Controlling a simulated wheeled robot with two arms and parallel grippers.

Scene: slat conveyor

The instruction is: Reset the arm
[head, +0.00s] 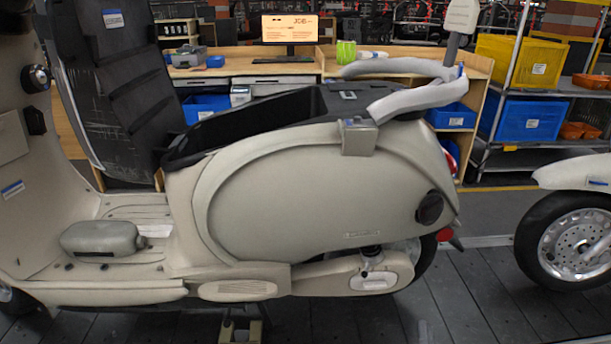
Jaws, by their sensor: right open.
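My left gripper is not in the picture. The beige scooter (320,190) fills the middle, side on. Its dark seat (110,70) is tipped up at the left, and the dark compartment (260,117) under it is open.
The dark slat conveyor (490,300) runs under the scooter. Another scooter's front wheel (575,245) is at the right. Behind stand a wooden workbench with a monitor (289,28) and a rack with yellow (520,62) and blue bins (525,120). Conveyor floor between the scooters is clear.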

